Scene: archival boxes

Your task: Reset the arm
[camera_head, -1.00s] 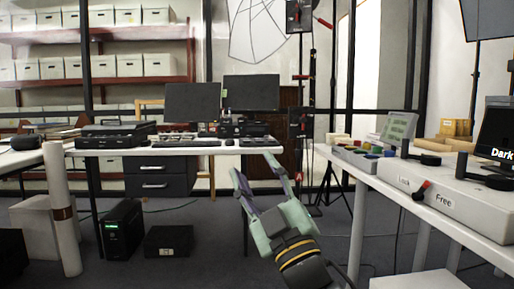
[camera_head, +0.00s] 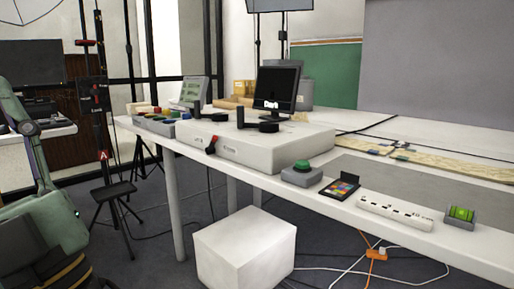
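My gripper (camera_head: 32,160) is at the left edge of the head view, large and close to the camera. Its pale green body and one jointed finger show, with dark and yellow rings at the wrist below. The other finger and the fingertips are cut off by the picture edge, so I cannot tell how far it is open. I see nothing held in the visible part. The gripper is to the left of the long white table (camera_head: 400,232), apart from it in the picture.
The table bears a grey-white console (camera_head: 270,145) with a red-tipped lever, a dark monitor (camera_head: 278,90), a green button box (camera_head: 302,173), a colour card (camera_head: 340,188) and a power strip (camera_head: 396,212).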

